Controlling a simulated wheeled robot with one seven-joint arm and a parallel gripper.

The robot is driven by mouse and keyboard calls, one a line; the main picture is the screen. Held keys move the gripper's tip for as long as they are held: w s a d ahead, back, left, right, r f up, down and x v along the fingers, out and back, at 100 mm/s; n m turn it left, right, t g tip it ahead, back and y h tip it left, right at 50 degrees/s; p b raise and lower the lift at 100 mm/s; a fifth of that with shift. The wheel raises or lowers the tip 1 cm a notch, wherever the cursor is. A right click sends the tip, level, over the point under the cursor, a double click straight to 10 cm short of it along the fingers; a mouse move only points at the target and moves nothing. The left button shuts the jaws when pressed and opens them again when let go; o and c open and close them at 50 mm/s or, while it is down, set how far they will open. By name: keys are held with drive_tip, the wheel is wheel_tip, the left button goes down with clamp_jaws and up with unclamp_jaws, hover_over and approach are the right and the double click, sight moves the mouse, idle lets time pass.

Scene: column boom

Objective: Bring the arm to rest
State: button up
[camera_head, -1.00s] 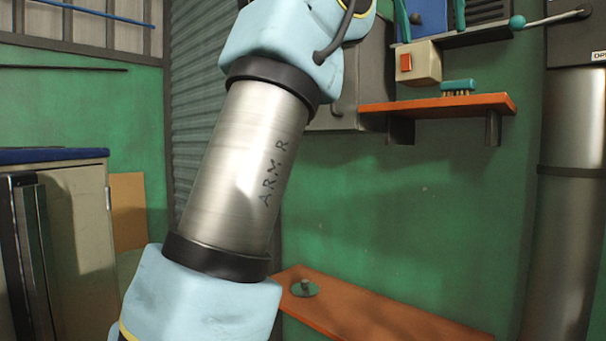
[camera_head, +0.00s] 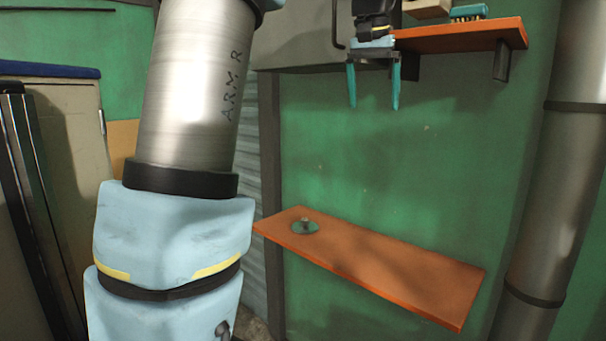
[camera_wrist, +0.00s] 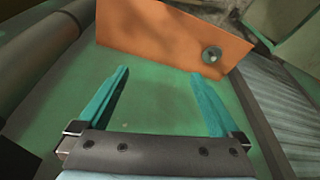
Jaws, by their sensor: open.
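My gripper (camera_head: 373,97) hangs with its two teal fingers pointing down, at the left end of the upper orange shelf (camera_head: 460,37) in the head view. The fingers are apart and nothing is between them. In the wrist view my gripper (camera_wrist: 157,75) is also open and empty, with the lower orange shelf (camera_wrist: 150,30) beyond its fingertips. My light blue and bare metal arm fills the left of the head view.
The lower orange shelf (camera_head: 400,275) carries a small round green disc with a knob (camera_head: 305,226). A teal brush (camera_head: 468,13) lies on the upper shelf. A metal pipe (camera_head: 565,150) stands at right. The green wall between the shelves is clear.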

drive_tip(key=s+a+f+n+b, duration=0.1)
drive_tip(key=s+a+f, duration=0.1)
drive_tip(key=a+f, duration=0.65)
drive_tip(key=s+a+f+n+b, duration=0.1)
drive_tip(key=a+f, duration=0.3)
drive_tip(key=f, duration=0.9)
drive_tip(key=s+a+f+n, duration=0.1)
drive_tip(key=s+a+f, duration=0.3)
drive_tip(key=s+f, duration=0.2)
drive_tip(key=s+a+f+n+g+y, duration=0.1)
drive_tip(key=s+a+f, duration=0.4)
drive_tip(key=s+f, duration=0.2)
drive_tip(key=shift+f+b, duration=0.4)
drive_tip(key=shift+f, duration=0.4)
drive_tip(key=shift+a, duration=0.1)
